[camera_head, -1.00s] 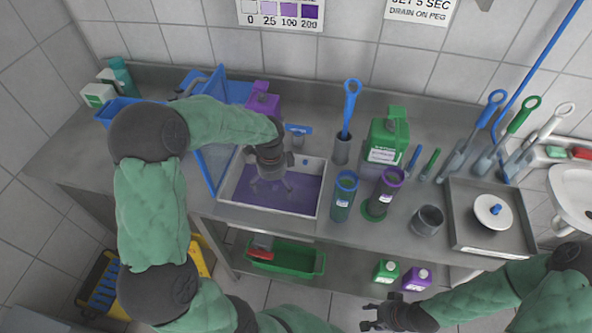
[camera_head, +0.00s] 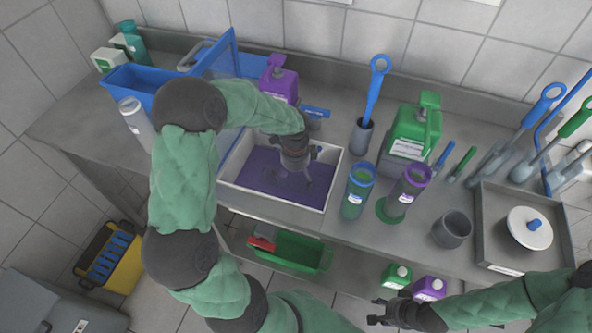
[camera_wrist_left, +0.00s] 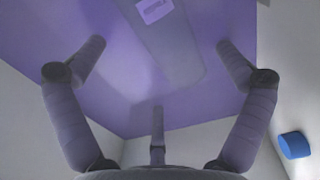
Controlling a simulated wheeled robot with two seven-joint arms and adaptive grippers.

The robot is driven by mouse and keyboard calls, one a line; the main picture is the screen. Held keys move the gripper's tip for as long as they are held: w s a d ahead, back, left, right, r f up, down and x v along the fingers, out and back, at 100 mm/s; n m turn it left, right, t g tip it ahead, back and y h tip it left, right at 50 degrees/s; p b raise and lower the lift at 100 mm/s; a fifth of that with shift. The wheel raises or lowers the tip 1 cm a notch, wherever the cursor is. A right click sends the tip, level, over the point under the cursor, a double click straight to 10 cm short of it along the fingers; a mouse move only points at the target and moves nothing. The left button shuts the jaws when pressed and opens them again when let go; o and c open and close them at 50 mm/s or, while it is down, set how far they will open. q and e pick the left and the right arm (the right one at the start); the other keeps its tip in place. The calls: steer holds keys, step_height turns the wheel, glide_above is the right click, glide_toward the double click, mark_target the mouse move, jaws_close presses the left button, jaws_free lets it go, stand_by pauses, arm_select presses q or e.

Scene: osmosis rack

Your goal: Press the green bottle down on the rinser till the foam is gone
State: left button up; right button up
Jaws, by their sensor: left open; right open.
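My left gripper (camera_head: 297,182) is open, with fingers spread over the basin of purple liquid (camera_head: 262,172). The left wrist view shows the open gripper (camera_wrist_left: 160,62) above a grey bottle-like shape (camera_wrist_left: 172,52) with a pale label; it appears to lie in the liquid. Its colour is masked by the purple. A blue-rimmed cylinder (camera_head: 356,192) with green inside stands right of the basin. A purple-rimmed one (camera_head: 408,190) stands beside it by a green base. A white disc with a blue knob (camera_head: 530,228), possibly the rinser, sits in a grey tray (camera_head: 490,250). My right gripper (camera_head: 385,312) is open and empty.
A large green jug (camera_head: 410,145) and a purple jug (camera_head: 280,82) stand behind. A brush in a holder (camera_head: 362,135), a grey cup (camera_head: 452,230) and several brushes at right crowd the counter. A clear bottle (camera_head: 136,120) is at left. A green crate (camera_head: 300,252) is below.

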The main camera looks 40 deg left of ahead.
mark_target(295, 182)
arm_select(q)
steer(key=shift+f+b, duration=1)
steer(key=shift+f, duration=2.1)
steer(key=shift+c, duration=0.3)
steer(key=c, duration=1)
steer(key=shift+o, duration=1.1)
steer(key=shift+r+p, duration=8.8)
steer(key=shift+r, duration=1.7)
steer(key=shift+c, duration=0.4)
